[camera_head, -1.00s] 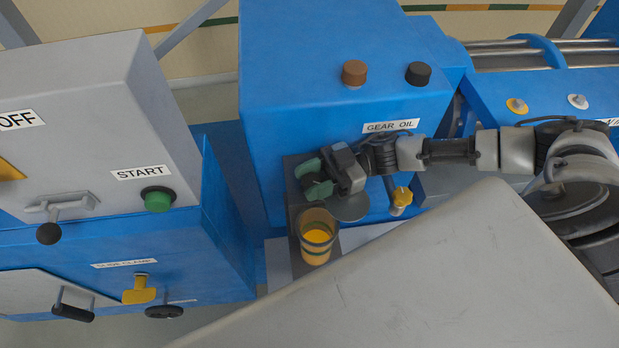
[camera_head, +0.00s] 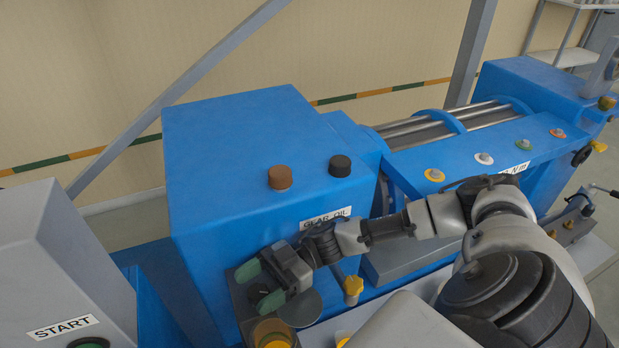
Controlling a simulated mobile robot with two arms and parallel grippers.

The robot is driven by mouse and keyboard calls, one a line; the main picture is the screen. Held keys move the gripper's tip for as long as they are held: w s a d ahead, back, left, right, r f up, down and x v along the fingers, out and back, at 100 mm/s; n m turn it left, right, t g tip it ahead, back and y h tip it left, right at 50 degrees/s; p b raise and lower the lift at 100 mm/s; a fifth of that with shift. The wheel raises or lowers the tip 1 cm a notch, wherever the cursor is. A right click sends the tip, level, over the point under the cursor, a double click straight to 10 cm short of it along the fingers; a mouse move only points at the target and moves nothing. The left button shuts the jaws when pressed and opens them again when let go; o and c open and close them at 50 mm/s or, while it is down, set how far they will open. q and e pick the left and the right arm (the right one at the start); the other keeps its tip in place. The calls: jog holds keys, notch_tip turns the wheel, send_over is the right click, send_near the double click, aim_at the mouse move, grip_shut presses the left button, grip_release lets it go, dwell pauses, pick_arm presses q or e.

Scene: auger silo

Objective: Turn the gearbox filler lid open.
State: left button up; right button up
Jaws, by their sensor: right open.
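The blue gearbox housing (camera_head: 235,130) stands in the middle, with a GEAR OIL label (camera_head: 325,219) on its front edge. On its top are a brown round cap (camera_head: 280,176) and a black round cap (camera_head: 340,166), both seated. I cannot tell from the picture which one is the filler lid. My right gripper (camera_head: 258,286) is open, its green fingers apart and empty. It is low in front of the housing, well below both caps, beside a grey round disc (camera_head: 302,310). My left gripper is not in view.
A cup of amber liquid (camera_head: 272,334) stands just below my right gripper. A yellow tap (camera_head: 352,286) is to its right. A grey START cabinet (camera_head: 45,260) is at the left. The auger rods (camera_head: 440,127) run off right. The housing top is otherwise clear.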

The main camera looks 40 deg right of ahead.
jog(key=r, duration=0.2)
jog(key=r+b, duration=0.1)
jog(key=shift+s+d, duration=0.35)
jog(key=shift+s, duration=0.05)
jog(key=s+d+r+b, duration=0.2)
jog(key=s+d+r, duration=0.3)
jog(key=s, duration=0.4)
jog(key=shift+d+r, duration=0.4)
jog(key=shift+r, duration=0.45)
